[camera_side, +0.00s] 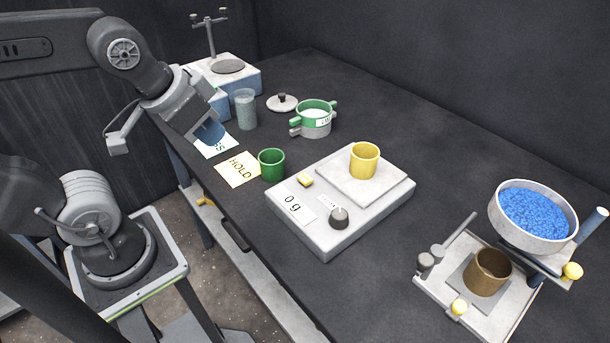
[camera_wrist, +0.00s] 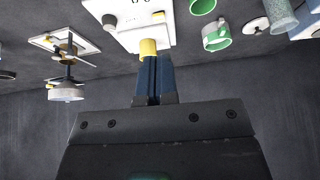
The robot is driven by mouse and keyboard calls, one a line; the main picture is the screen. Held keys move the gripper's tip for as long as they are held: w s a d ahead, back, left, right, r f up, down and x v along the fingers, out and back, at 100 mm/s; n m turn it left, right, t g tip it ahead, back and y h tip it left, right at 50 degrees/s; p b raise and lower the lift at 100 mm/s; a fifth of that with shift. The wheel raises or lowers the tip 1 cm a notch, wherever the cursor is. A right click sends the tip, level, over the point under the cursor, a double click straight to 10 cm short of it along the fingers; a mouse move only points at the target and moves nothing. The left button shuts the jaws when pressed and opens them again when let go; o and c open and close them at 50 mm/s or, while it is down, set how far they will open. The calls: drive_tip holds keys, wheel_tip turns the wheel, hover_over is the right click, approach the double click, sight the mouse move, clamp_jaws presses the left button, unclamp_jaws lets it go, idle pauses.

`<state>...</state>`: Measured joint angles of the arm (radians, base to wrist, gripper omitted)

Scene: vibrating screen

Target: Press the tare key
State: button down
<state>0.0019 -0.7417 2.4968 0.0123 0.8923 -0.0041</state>
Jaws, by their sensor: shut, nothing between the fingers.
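The tare key is most likely the small yellow key (camera_side: 305,181) on the front of the white scale (camera_side: 330,240), beside a display reading 0 g (camera_side: 292,204). It also shows near the top of the wrist view (camera_wrist: 158,14). A yellow cup (camera_side: 364,160) stands upright on the scale's pan (camera_side: 335,178). My gripper (camera_side: 212,138) is shut and empty, above the left edge of the table by the paper cards, well apart from the key. In the wrist view its blue fingers (camera_wrist: 153,62) are together, with the yellow cup (camera_wrist: 148,46) beyond their tips.
A dark knob (camera_side: 339,217) stands near the key. A green cup (camera_side: 271,164) and a HOLD card (camera_side: 238,169) lie between my gripper and the scale. Green and grey sieve rings (camera_side: 312,122) sit behind. A blue-filled sieve (camera_side: 535,215) stands at right.

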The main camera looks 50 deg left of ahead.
drive_tip(key=w+a+f+m+t+y, duration=0.2)
drive_tip(key=w+m, duration=0.1)
drive_tip(key=w, duration=0.7)
drive_tip(key=m+t+h, duration=0.1)
drive_tip(key=m+t, duration=0.1)
drive_tip(key=m, duration=0.3)
hover_over(306, 179)
wheel_tip(306, 179, down, 5)
drive_tip(key=shift+r, duration=0.1)
drive_tip(key=shift+f, duration=4.45)
drive_tip(key=shift+f, duration=0.1)
drive_tip(key=shift+f, duration=0.3)
drive_tip(key=shift+f, duration=0.45)
drive_tip(key=shift+r, duration=0.9)
